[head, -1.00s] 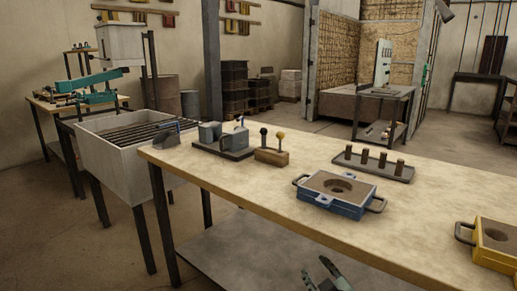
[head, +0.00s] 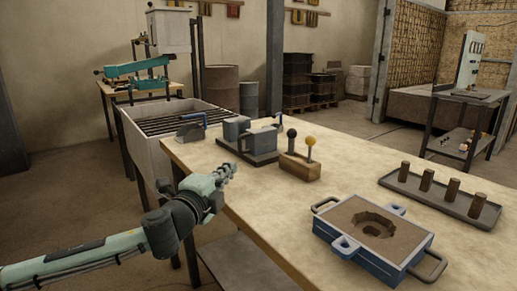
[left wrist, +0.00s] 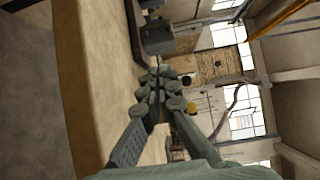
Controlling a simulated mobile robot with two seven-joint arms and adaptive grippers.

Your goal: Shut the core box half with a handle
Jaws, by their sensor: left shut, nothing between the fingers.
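The core box (head: 250,139) stands on a dark base plate on the workbench. It shows as two grey halves: one block (head: 236,128) at the left and one (head: 262,141) at the right, with a gap between them. A dark handle seems to stick up behind the right block, but its detail is too small to tell. My left gripper (head: 229,171) is shut and empty. It is in front of the core box, near the bench's front edge, apart from the box. Its closed fingers show in the left wrist view (left wrist: 160,78). My right gripper is not in view.
A wooden block with black and yellow knobs (head: 300,167) stands right of the core box. A blue sand-filled flask (head: 372,262) and a tray (head: 445,199) with several brown plugs are further right. A grey trowel-like tool (head: 190,132) lies left. The bench (head: 255,200) is clear in front.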

